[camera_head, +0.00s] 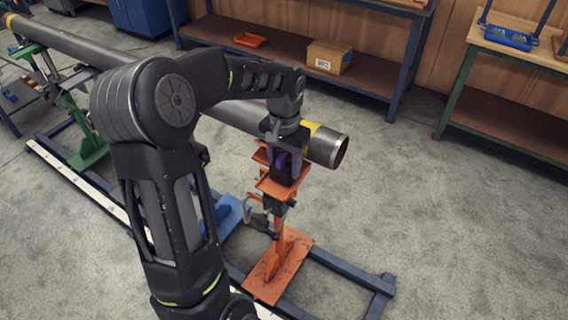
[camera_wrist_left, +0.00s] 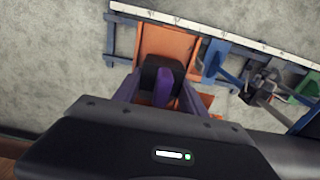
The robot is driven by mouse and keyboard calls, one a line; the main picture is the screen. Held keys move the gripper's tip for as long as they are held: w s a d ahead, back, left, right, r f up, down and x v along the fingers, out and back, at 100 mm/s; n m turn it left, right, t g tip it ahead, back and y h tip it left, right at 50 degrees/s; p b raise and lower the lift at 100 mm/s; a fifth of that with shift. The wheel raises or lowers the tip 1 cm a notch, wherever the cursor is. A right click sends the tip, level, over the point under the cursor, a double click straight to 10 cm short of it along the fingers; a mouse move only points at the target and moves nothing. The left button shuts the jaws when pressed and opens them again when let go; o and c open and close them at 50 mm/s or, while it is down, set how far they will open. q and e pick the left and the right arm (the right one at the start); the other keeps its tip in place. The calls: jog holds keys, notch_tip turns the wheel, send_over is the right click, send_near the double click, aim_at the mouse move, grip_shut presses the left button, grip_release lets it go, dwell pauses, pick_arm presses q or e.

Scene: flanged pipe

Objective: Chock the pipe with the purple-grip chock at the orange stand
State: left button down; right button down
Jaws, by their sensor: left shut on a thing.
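The grey pipe (camera_head: 272,125) lies across the stands, with a yellow band near its open right end. The orange stand (camera_head: 268,275) stands under that end. My left gripper (camera_head: 285,158) is beside the pipe at the top of the orange stand, shut on the purple-grip chock (camera_head: 283,166). In the left wrist view the chock (camera_wrist_left: 164,82) shows as a black block with a purple grip, over an orange plate of the stand (camera_wrist_left: 182,44). Whether the chock touches the pipe or the plate cannot be told. My right gripper is not in view.
A green stand (camera_head: 88,150) holds the pipe further left. A dark blue floor frame (camera_head: 345,268) with a white rail (camera_head: 62,170) runs below. A blue stand part (camera_head: 228,213) lies behind my arm. Shelves with a cardboard box (camera_head: 328,57) stand behind. Floor at right is clear.

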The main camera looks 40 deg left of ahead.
pick_arm(q)
jog(key=shift+w+a+p, duration=0.1)
jog(key=shift+w+p, duration=0.2)
jog(key=shift+w, duration=0.9)
jog(key=c, duration=0.6)
grip_release()
jog(key=shift+s+r+p, duration=0.15)
jog(key=shift+r+p, duration=0.65)
jog(key=shift+r, duration=0.35)
jog(key=shift+s+r+p, duration=0.2)
jog(key=shift+r+p, duration=0.6)
jog(key=shift+r, duration=0.35)
jog(key=shift+s+r+p, duration=0.15)
jog(key=shift+r+p, duration=0.65)
jog(key=shift+r, duration=0.35)
